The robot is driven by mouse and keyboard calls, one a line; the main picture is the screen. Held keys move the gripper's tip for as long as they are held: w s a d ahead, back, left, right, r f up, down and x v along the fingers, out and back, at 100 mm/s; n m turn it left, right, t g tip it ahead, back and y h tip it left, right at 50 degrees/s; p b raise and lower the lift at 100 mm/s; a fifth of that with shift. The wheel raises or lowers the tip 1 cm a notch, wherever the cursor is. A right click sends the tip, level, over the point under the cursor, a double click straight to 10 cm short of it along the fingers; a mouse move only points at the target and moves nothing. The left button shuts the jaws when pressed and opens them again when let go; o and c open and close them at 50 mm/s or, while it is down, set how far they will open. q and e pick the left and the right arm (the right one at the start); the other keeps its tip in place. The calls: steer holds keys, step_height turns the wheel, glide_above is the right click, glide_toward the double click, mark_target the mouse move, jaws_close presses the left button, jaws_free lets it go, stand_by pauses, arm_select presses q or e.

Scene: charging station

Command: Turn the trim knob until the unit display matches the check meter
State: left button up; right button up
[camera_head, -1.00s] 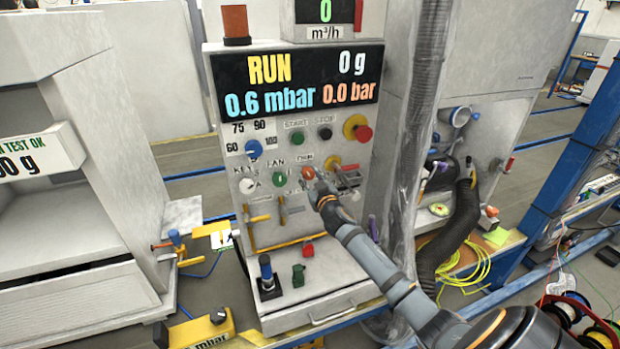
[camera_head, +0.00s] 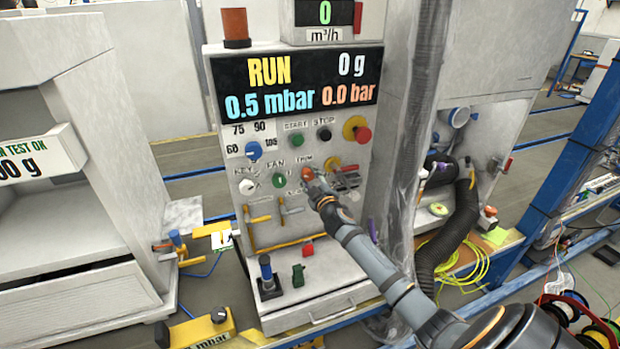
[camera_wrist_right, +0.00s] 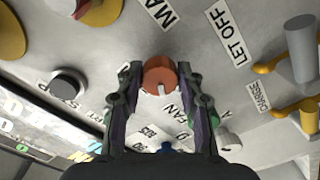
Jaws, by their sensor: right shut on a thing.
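The orange-red trim knob (camera_head: 307,174) sits on the grey control panel, under the TRIM label. My right gripper (camera_head: 313,185) reaches it from the lower right and is shut on it. In the right wrist view the knob (camera_wrist_right: 159,72) sits between my two dark fingers, its white pointer mark towards me. The unit display (camera_head: 297,83) reads RUN, 0 g, 0.5 mbar and 0.0 bar. A yellow meter marked mbar (camera_head: 202,331), apparently the check meter, lies at the lower left; its reading cannot be seen. My left gripper is out of view.
A ribbed grey hose (camera_head: 425,100) hangs right of the panel.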

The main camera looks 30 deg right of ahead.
stand_by(0.4)
steer(key=o, duration=1.2)
steer(key=shift+c, duration=0.2)
steer(key=v, duration=1.2)
